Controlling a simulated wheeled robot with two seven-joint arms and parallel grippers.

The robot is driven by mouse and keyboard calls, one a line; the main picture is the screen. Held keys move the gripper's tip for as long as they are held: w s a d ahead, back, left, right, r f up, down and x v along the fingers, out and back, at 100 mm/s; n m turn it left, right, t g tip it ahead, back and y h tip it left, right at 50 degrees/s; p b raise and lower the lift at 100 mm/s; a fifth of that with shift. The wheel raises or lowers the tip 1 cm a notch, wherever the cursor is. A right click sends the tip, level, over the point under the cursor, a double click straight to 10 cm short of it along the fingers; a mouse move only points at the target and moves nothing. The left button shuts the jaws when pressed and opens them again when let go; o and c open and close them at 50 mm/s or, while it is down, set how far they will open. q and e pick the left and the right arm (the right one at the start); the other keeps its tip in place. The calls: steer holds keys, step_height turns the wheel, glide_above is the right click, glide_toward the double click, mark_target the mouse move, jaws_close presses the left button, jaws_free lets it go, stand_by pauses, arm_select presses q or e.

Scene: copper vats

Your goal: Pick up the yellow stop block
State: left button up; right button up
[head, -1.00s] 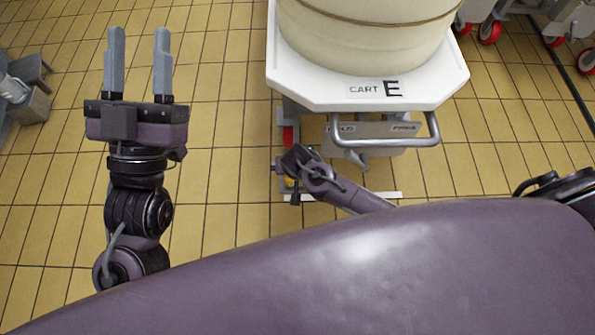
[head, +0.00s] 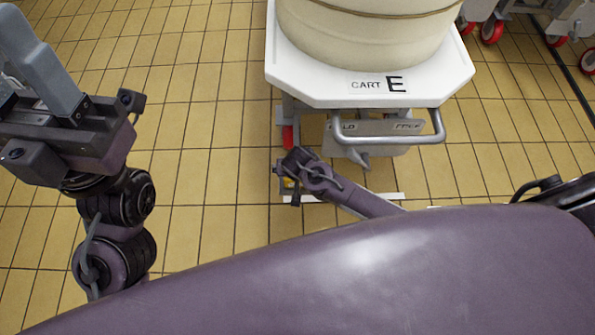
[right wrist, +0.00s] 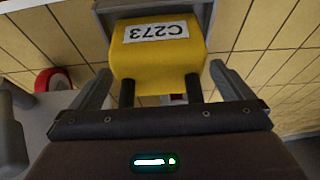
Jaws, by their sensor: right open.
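The yellow stop block (right wrist: 158,72) fills the upper middle of the right wrist view. In the head view only a bit of yellow shows at my right gripper (head: 288,184), low beside the cart. My left gripper (head: 22,72) is open and empty at the left edge, partly out of frame.
Cart E (head: 432,92) carries a large cream vat (head: 370,35) and has a metal front handle (head: 385,140). A red wheel (right wrist: 54,79) is left of the block in the wrist view. Other red-wheeled carts (head: 492,30) stand at upper right. The tiled floor (head: 205,110) left of the cart is clear.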

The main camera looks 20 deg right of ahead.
steer(key=shift+c, duration=0.3)
steer(key=c, duration=1.2)
steer(key=shift+r, duration=0.1)
steer(key=shift+c, duration=0.5)
